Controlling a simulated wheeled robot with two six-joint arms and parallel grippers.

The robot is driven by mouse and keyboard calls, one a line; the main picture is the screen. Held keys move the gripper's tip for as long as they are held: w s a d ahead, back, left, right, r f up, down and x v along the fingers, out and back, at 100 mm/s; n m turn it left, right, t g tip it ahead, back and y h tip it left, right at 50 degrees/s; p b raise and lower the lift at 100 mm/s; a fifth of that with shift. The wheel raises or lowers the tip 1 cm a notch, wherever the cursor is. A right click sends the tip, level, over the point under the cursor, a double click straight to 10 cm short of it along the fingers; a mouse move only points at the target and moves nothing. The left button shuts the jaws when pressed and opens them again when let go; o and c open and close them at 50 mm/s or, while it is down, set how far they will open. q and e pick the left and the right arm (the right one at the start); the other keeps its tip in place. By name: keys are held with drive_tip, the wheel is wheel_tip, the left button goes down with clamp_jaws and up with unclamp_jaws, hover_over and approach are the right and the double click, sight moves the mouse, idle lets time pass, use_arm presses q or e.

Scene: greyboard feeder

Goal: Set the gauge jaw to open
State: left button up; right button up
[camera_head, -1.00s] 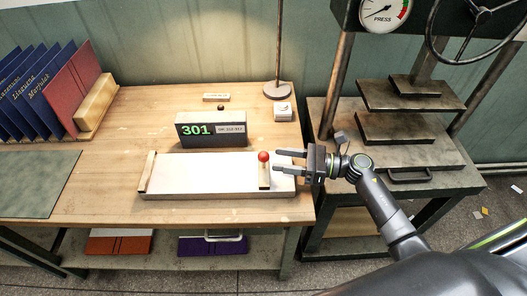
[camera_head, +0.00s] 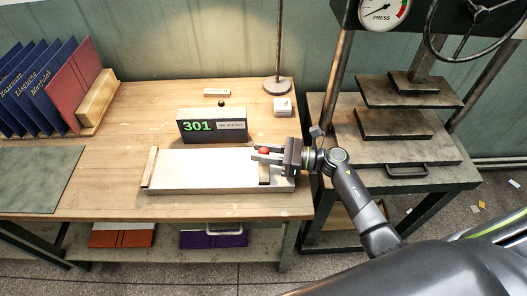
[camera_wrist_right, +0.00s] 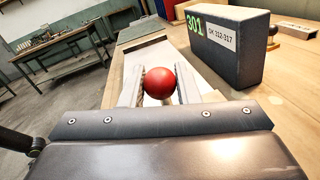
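The gauge is a pale flat plate (camera_head: 205,172) with a wooden end strip (camera_head: 149,168) at its left. Its sliding jaw (camera_head: 264,174) is a wooden bar near the right end, topped by a red ball knob (camera_head: 264,151). The display block (camera_head: 212,127) behind it reads 301 in green. My right gripper (camera_head: 262,153) comes from the right with its fingers either side of the knob. In the right wrist view the red ball (camera_wrist_right: 160,82) fills the gap between the fingers, which look closed on it. My left gripper is not in view.
A press (camera_head: 395,125) on its own stand is at the right. A rack of blue and red books (camera_head: 45,90) and a dark green mat (camera_head: 35,180) are at the left. A small white box (camera_head: 283,107) and lamp base (camera_head: 278,87) stand behind the gauge. The bench's middle left is clear.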

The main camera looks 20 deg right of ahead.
clamp_jaws()
drive_tip(key=shift+d+f, duration=0.1)
drive_tip(key=shift+d, duration=0.2)
drive_tip(key=v, duration=0.1)
drive_tip(key=b+v, duration=0.2)
drive_tip(key=shift+w+d+f, duration=0.1)
drive_tip(key=shift+w+d, duration=0.05)
drive_tip(key=shift+d, duration=0.45)
drive_tip(key=shift+o, duration=1.9)
unclamp_jaws()
drive_tip(key=o, duration=0.4)
drive_tip(key=shift+d, duration=0.2)
